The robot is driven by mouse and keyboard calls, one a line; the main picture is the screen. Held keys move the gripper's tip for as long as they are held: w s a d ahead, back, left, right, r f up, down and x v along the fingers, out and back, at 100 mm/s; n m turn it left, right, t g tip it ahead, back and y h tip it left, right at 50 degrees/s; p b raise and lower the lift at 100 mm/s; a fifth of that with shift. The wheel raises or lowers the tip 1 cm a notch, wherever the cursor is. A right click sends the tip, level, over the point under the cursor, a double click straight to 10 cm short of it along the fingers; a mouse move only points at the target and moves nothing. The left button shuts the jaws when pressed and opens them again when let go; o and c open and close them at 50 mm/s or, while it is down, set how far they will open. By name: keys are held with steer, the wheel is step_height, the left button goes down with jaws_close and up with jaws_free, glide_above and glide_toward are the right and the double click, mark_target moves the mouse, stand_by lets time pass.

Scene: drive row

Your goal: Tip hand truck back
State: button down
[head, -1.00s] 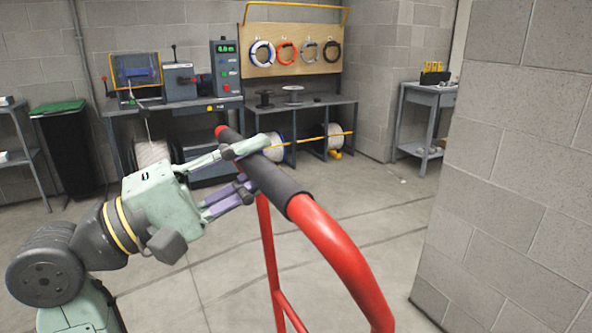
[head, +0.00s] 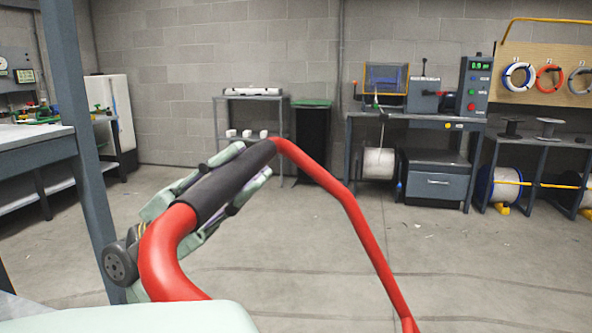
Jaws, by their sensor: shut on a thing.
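The hand truck shows only as its red tube frame (head: 352,205) and the black grip (head: 226,186) on its top bar. One red tube slopes down to the lower right and leaves the picture at the bottom. The near end bends down toward me. Its wheels and toe plate are out of view, so I cannot tell how far it is tilted. My gripper (head: 246,166) is shut on the black grip, with pale green fingers along both sides of it. The grip hides part of the fingers and my wrist.
A blue-grey post (head: 77,150) and a bench (head: 33,145) stand close at the left. A shelf rack (head: 222,125), a dark bin with a green lid (head: 313,140) and a machine bench (head: 418,120) line the back wall. The concrete floor (head: 450,265) between is clear.

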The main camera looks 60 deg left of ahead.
steer(key=r+b+v, duration=0.1)
steer(key=v, duration=0.7)
steer(key=shift+s+a+t+h+b, duration=0.2)
steer(key=shift+s+t+h+b, duration=0.1)
steer(key=shift+s+t+b, duration=0.1)
steer(key=c, duration=1.7)
jaws_free()
steer(key=shift+o, duration=0.6)
steer(key=shift+s+a, duration=0.1)
steer(key=shift+a, duration=0.05)
steer(key=shift+o, duration=1.4)
steer(key=shift+r, duration=0.1)
steer(key=shift+w, duration=0.2)
